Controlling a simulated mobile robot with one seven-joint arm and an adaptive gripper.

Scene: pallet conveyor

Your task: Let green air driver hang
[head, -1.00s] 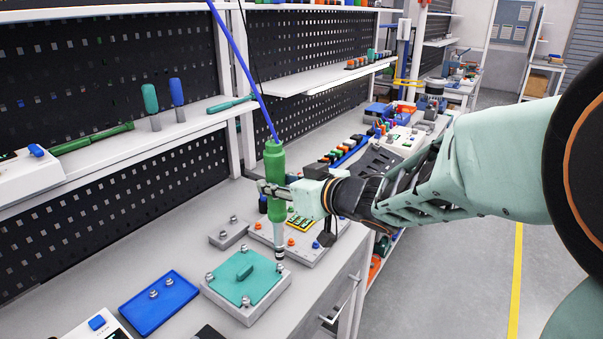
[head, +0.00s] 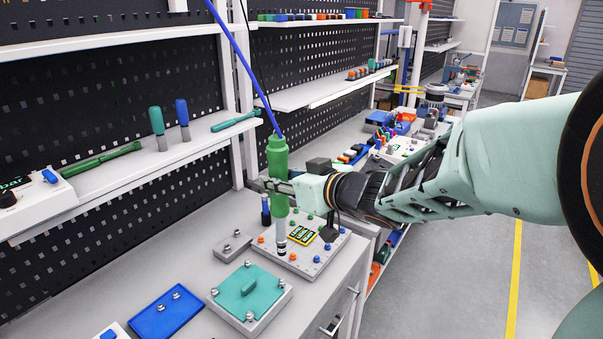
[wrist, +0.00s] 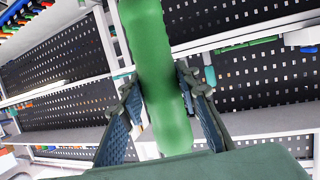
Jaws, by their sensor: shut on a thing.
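The green air driver (head: 278,160) stands upright in the head view, with a blue hose running up from its top and a metal bit at its lower end. My gripper (head: 277,187) is shut on its body from the right side. In the wrist view the green driver (wrist: 158,75) fills the middle, between my two finger pads (wrist: 160,115). The bit's tip appears over or in front of the grey plate with the small circuit board; whether it touches cannot be told.
A teal-topped block (head: 249,291) and a blue plate (head: 166,312) lie on the grey bench at the front. The grey plate with coloured knobs (head: 323,262) lies behind the driver's tip. A shelf (head: 110,180) with screwdrivers runs along the left.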

